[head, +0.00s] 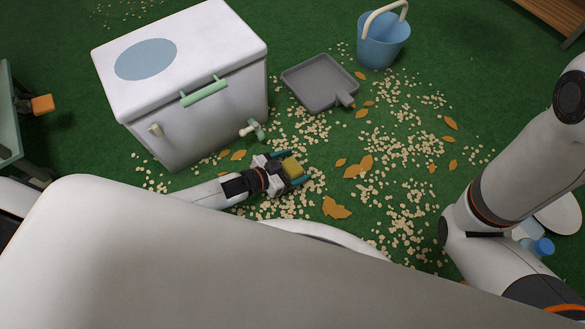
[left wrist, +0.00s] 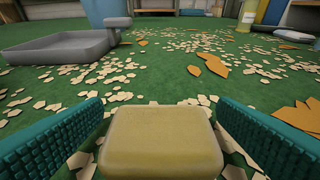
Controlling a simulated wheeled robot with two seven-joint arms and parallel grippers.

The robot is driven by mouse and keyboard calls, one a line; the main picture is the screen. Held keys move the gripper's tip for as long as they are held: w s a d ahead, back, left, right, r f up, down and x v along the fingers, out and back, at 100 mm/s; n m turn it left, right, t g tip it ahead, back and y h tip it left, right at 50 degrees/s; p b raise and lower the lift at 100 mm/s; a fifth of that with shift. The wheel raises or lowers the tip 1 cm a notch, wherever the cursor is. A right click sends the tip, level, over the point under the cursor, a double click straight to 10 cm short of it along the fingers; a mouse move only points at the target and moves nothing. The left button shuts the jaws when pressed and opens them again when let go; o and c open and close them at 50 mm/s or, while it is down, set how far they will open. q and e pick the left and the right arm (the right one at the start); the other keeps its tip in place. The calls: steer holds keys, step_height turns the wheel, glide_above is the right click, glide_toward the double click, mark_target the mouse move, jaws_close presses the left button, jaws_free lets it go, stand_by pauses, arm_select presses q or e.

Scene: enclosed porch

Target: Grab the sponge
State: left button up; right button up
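The sponge (head: 292,167) is a small yellow block low over or on the green floor, among scattered pale bits. It also shows large in the left wrist view (left wrist: 162,143), at the bottom middle. My left gripper (head: 293,168) has its teal fingers on either side of the sponge. In the left wrist view the fingers (left wrist: 162,125) stand wide, with narrow gaps between them and the sponge's sides, so the gripper looks open around it. My right arm shows at the right of the head view, but its gripper is out of view.
A white cooler (head: 190,110) stands just behind and left of my left gripper. A grey dustpan (head: 318,82) and a blue bucket (head: 383,48) stand farther back. Orange leaves (head: 336,208) and pale bits litter the green floor. A blue-capped container (head: 542,246) is near my right arm.

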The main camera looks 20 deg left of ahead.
arm_select(q)
steer(key=c, duration=1)
